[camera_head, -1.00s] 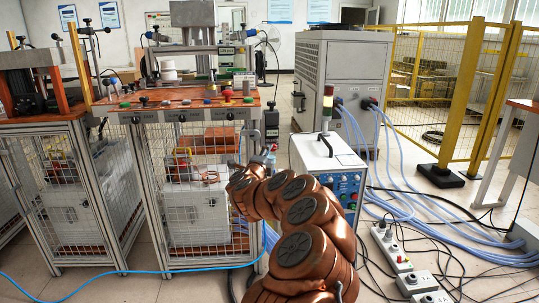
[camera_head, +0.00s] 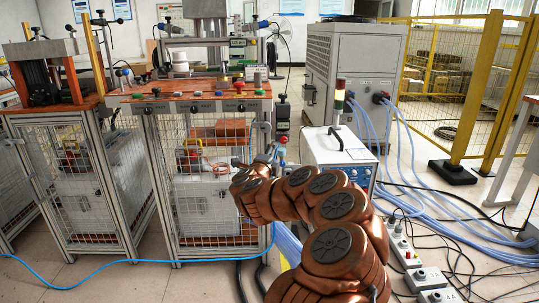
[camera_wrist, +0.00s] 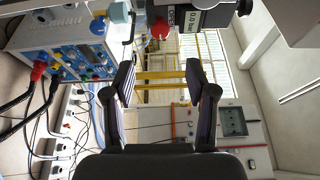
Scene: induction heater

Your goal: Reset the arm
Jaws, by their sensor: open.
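My gripper (camera_wrist: 159,85) is open in the wrist view, its two dark fingers apart with nothing between them. In the head view my copper-coloured arm reaches from the bottom right up and left, and my gripper cannot be made out there. The induction heater unit, a white box with a blue panel (camera_head: 337,153), stands just beyond my arm.
A caged workbench (camera_head: 215,105) with buttons stands to the left of my arm. A large grey cabinet (camera_head: 350,70) is behind. Blue hoses (camera_head: 410,185) and power strips (camera_head: 408,252) lie on the right floor. A yellow fence (camera_head: 475,95) stands at the right.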

